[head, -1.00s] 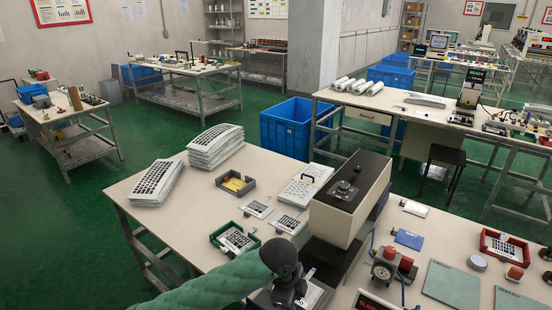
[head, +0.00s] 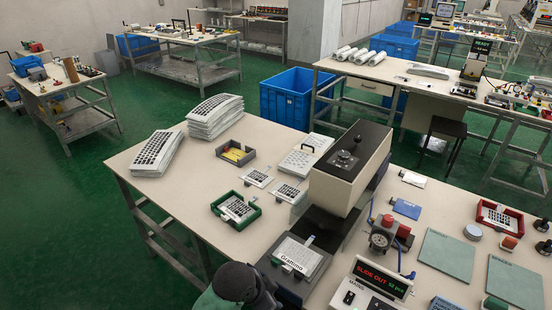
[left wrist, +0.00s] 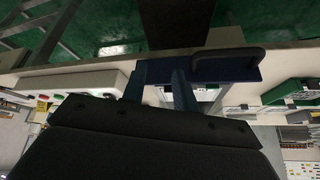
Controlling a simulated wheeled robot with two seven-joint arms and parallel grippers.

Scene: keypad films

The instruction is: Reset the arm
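My left arm's dark wrist (head: 237,284) shows at the bottom edge of the head view, left of the press slide; its fingertips are hidden there. In the left wrist view my left gripper (left wrist: 158,74) has its two fingers apart, with nothing visible held between them. The press (head: 350,165) is a cream box with a black top. Its slide (head: 266,266) is out in front, carrying a white labelled plate (head: 301,256). The display (head: 383,279) reads "SLIDE OUT" in red. My right gripper is not in view.
A green tray (head: 217,212) with a keypad film, loose film cards (head: 257,178), a grey tray (head: 224,155) and stacked keypad panels (head: 214,115) lie left of the press. A gauge (head: 380,240), green mats (head: 451,259) and a red tray (head: 481,213) are at the right.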

